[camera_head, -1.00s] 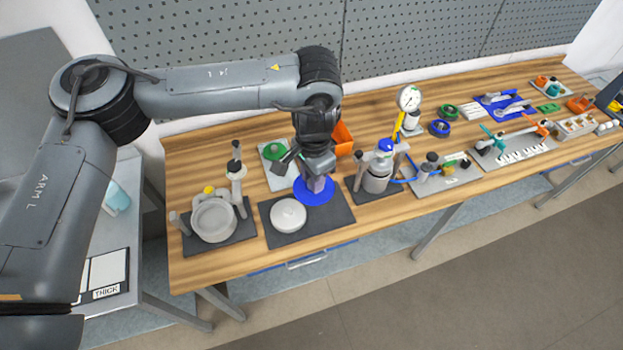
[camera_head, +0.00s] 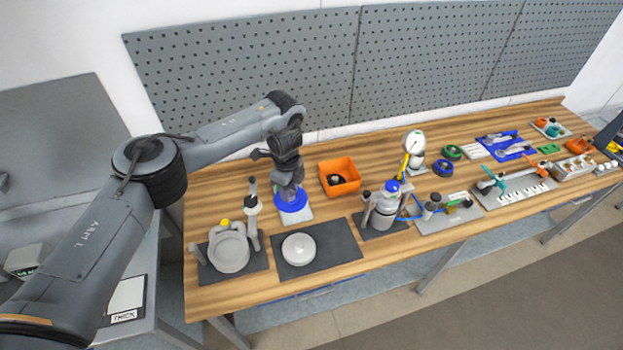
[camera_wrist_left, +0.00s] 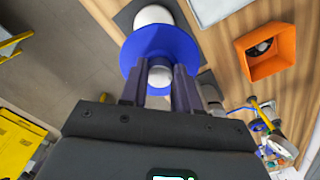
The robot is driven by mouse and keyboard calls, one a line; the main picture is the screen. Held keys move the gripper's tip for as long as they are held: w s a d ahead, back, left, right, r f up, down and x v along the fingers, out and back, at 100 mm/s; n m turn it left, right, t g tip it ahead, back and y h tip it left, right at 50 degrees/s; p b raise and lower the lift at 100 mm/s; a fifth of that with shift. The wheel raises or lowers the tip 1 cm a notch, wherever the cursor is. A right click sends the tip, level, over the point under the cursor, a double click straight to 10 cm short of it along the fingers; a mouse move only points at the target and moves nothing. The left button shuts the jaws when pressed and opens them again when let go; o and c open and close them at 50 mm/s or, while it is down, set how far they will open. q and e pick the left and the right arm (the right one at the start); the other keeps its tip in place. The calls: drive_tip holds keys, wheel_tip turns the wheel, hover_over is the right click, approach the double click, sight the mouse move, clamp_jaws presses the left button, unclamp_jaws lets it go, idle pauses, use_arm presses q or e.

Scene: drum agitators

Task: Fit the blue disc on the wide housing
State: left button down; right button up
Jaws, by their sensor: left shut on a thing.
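My left gripper (camera_head: 289,182) is shut on the hub of the blue disc (camera_head: 291,203) and points down. In the left wrist view the blue disc (camera_wrist_left: 165,42) shows beyond the fingers, with a pale knob (camera_wrist_left: 160,72) between them. In the head view the disc overlaps a pale plate (camera_head: 299,217); its height above it is hard to tell. A wide grey round housing (camera_head: 229,252) stands at the left on a dark mat, with posts beside it. A smaller white round housing (camera_head: 299,248) lies on another dark mat. My right gripper is not in view.
An orange bin (camera_head: 340,177) stands right of my left gripper, with a dark part inside. A perforated panel (camera_head: 240,75) rises behind the bench. Bare wood lies between bin and mats.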

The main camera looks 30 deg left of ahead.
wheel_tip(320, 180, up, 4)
drive_tip(key=p, duration=0.3)
use_arm(q)
drive_tip(key=s+a+f+n+b, duration=0.1)
drive_tip(key=s+a+f, duration=0.4)
drive_tip(key=f, duration=0.1)
drive_tip(key=s+a+f+b, duration=0.2)
drive_tip(key=s+a+f, duration=0.3)
drive_tip(key=a+f, duration=0.1)
drive_tip(key=s+a+f+n+b, duration=0.1)
drive_tip(key=s+a+f+b, duration=0.1)
drive_tip(key=s+a+f, duration=0.4)
drive_tip(key=shift+a+f+n, duration=0.15)
drive_tip(key=shift+f+n, duration=0.15)
drive_tip(key=shift+f, duration=0.55)
drive_tip(key=shift+f+b, duration=1.3)
drive_tip(key=shift+f, duration=0.6)
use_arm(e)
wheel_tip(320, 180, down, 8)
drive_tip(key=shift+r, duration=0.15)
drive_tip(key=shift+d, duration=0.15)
use_arm(q)
drive_tip(key=shift+a, duration=0.15)
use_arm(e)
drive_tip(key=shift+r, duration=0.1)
use_arm(q)
drive_tip(key=shift+s+f, duration=0.1)
drive_tip(key=shift+f, duration=0.25)
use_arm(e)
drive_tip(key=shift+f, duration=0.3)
